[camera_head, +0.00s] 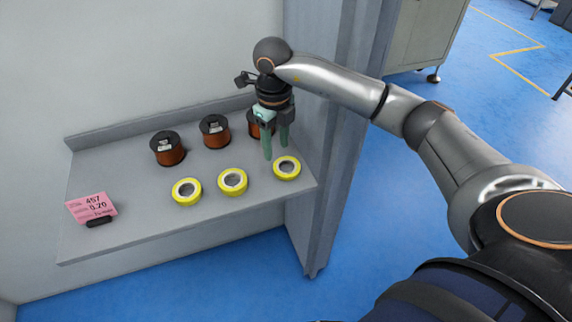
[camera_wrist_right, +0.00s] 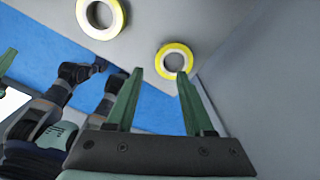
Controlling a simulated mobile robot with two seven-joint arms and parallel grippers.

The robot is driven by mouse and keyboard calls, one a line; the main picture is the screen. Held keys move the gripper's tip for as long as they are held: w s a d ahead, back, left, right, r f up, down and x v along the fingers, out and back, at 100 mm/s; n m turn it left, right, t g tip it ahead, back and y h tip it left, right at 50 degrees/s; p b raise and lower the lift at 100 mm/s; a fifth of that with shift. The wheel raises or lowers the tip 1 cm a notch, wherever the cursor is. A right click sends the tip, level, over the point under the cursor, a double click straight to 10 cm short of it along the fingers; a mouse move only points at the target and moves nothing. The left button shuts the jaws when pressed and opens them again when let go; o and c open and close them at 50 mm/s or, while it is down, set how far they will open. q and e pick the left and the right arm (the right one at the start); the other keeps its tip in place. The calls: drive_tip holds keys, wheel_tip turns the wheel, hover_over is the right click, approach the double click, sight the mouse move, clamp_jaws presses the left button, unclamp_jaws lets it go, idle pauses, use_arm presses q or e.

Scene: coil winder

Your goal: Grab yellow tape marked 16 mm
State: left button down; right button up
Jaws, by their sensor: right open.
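Three yellow tape rolls lie flat in a row on the grey shelf (camera_head: 130,215): a left roll (camera_head: 187,191), a middle roll (camera_head: 233,182) and a right roll (camera_head: 287,168). I cannot read a 16 mm mark on any of them. My right gripper (camera_head: 275,154) points down, open and empty, above the shelf just behind and left of the right roll. In the right wrist view, a yellow roll (camera_wrist_right: 174,60) shows beyond my open fingertips (camera_wrist_right: 158,74), and another roll (camera_wrist_right: 101,18) is at the top left. A green finger at that view's left edge seems to be my left gripper's.
Copper wire spools stand behind the tapes: a left one (camera_head: 167,148), a middle one (camera_head: 215,131) and a right one (camera_head: 255,125) partly hidden by my gripper. A grey upright panel (camera_head: 330,130) borders the shelf's right end.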

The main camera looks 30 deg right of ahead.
sight(278, 172)
wheel_tip(278, 172, down, 3)
drive_tip(key=shift+r, duration=0.1)
drive_tip(key=f, duration=0.1)
drive_tip(key=f+p, duration=0.1)
drive_tip(key=f, duration=0.3)
drive_tip(key=shift+s+f, duration=0.1)
drive_tip(key=shift+s, duration=0.15)
clamp_jaws()
idle(0.3)
